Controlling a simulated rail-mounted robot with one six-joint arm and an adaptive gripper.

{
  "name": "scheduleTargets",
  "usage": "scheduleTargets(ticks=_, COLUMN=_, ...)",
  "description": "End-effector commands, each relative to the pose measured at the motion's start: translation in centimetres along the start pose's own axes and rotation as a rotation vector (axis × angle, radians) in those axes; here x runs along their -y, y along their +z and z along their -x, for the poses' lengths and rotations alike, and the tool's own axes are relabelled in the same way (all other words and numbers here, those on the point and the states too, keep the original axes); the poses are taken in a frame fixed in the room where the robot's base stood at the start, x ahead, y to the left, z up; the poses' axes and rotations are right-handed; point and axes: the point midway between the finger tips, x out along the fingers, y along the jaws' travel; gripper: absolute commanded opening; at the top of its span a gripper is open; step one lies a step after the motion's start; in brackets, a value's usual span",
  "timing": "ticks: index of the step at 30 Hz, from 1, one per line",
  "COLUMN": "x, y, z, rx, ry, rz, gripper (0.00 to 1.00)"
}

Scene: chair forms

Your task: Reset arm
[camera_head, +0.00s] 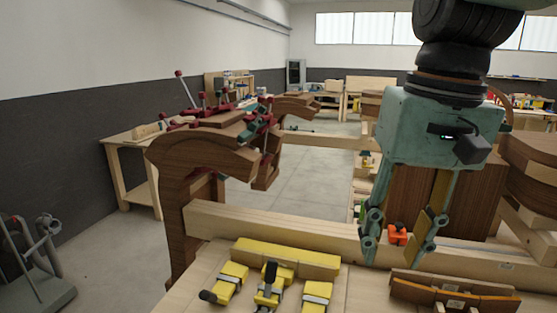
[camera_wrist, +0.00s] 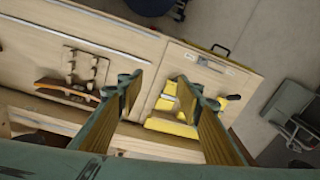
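My gripper (camera_head: 403,248) hangs from the teal wrist housing at the right of the head view, above the wooden bench. Its two fingers are spread apart with nothing between them. In the wrist view the fingers of my gripper (camera_wrist: 162,92) also stand apart, with bare bench top showing in the gap. The fingers hide part of the bench and some of the yellow clamps in the wrist view.
Yellow clamps (camera_head: 268,288) and a yellow block (camera_head: 286,258) lie on the bench front. A brown curved wooden piece (camera_head: 455,293) lies at front right. A dark wooden chair form with red clamps (camera_head: 205,150) stands at left. An orange item (camera_head: 397,235) sits behind the fingers.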

Motion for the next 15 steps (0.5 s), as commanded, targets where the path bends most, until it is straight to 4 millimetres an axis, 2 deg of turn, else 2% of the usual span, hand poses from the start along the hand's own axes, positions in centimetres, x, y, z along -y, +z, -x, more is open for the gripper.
scheduleTargets(ticks=15, x=-2.4, y=6.6, z=-2.2, rx=-0.133, ry=0.025, rz=0.044, gripper=0.33)
